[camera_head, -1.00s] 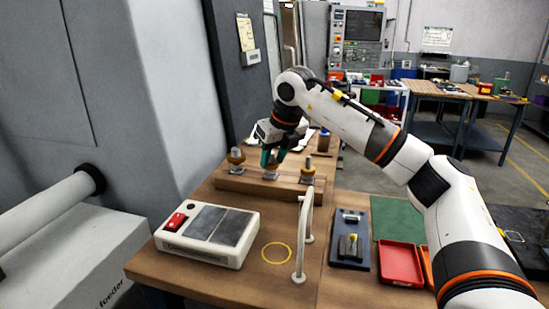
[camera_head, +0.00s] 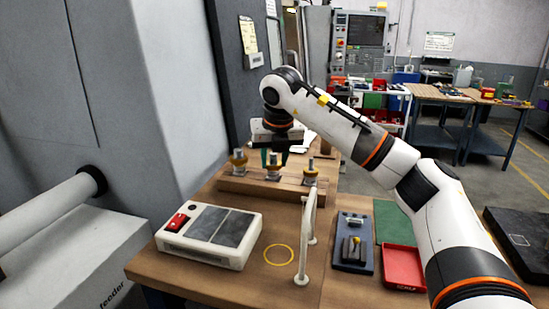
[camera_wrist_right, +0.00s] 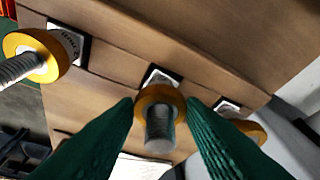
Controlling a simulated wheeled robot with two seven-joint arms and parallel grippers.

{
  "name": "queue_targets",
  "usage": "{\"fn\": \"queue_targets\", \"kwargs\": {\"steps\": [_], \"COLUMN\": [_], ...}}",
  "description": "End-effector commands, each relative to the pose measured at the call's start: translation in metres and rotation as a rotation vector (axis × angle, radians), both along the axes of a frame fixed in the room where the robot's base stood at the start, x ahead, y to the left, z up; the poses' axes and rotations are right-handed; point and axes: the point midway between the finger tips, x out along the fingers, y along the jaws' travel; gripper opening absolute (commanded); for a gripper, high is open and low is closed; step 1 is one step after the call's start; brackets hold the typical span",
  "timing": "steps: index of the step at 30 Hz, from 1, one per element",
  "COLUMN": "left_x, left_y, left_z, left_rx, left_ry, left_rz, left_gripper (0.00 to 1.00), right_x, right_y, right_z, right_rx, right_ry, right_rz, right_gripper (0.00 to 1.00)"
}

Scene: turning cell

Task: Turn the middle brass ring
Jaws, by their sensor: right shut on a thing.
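The middle brass ring (camera_head: 273,170) sits around an upright grey post on a wooden rail (camera_head: 232,187), between a left brass ring (camera_head: 238,160) and a right brass ring (camera_head: 311,174). My right gripper (camera_head: 274,160) reaches down over it from above. In the right wrist view, the middle ring (camera_wrist_right: 172,92) lies between the two dark green fingers of the gripper (camera_wrist_right: 160,106), which are shut on it. The fingers partly hide the ring in the head view. My left gripper is not in view.
A white box with a red switch (camera_head: 178,221) stands in front of the rail. A pale upright handle (camera_head: 307,245) stands right of a yellow circle on the table. A dark tray (camera_head: 352,258) and a red tray (camera_head: 403,268) lie further right.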

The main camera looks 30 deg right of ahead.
Motion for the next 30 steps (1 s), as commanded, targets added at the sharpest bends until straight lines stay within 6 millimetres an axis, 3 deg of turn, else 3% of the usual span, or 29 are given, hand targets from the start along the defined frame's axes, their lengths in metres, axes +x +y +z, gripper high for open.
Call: {"fn": "queue_targets", "kwargs": {"steps": [6,7,11,22,26,30], "left_x": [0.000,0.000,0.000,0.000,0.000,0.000], "left_y": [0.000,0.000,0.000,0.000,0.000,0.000], "left_z": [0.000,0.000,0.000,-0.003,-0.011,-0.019], "left_rx": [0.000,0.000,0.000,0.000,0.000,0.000], "left_ry": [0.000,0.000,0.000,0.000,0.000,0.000], "left_rz": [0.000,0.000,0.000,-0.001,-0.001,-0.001], "left_gripper": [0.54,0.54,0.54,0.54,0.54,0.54], "right_x": [0.000,0.000,0.000,-0.002,-0.009,-0.020], "right_y": [0.000,0.000,0.000,0.001,0.004,0.009], "right_z": [0.002,0.002,0.001,0.006,0.023,0.052], "right_rx": [0.000,0.000,0.001,0.000,0.000,0.001], "right_ry": [-0.005,-0.005,-0.003,-0.004,-0.006,-0.008], "right_rz": [0.000,0.000,0.001,0.002,0.002,0.003], "right_gripper": [0.14,0.40,0.59,0.59,0.59,0.59]}}
